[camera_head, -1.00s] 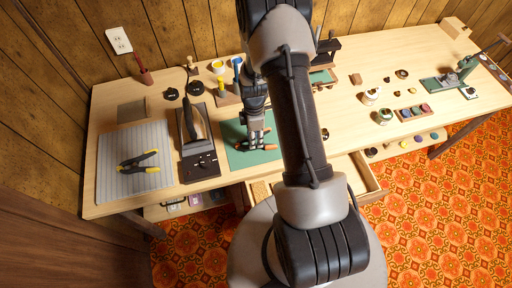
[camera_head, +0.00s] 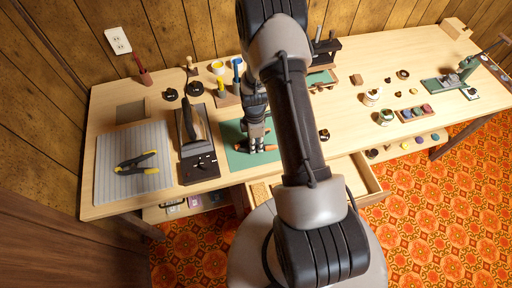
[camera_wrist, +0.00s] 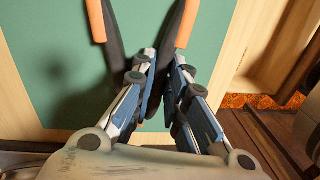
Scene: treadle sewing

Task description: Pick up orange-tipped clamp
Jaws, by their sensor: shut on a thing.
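The orange-tipped clamp (camera_wrist: 177,28) has black arms and orange ends. In the wrist view its two arms reach up from my gripper (camera_wrist: 158,80), over the green mat (camera_wrist: 60,60). My gripper's fingers are closed around the clamp's dark part, which they largely hide. In the head view the gripper (camera_head: 256,140) is low over the green mat (camera_head: 236,158), and small orange ends of the clamp (camera_head: 241,147) show beside it. I cannot tell whether the clamp touches the mat.
A yellow-tipped black clamp (camera_head: 136,162) lies on a striped board (camera_head: 110,185) at the left. A dark device with a handle (camera_head: 200,170) stands just left of the green mat. An open drawer (camera_head: 365,185) juts from the table front. Small jars (camera_head: 385,117) stand to the right.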

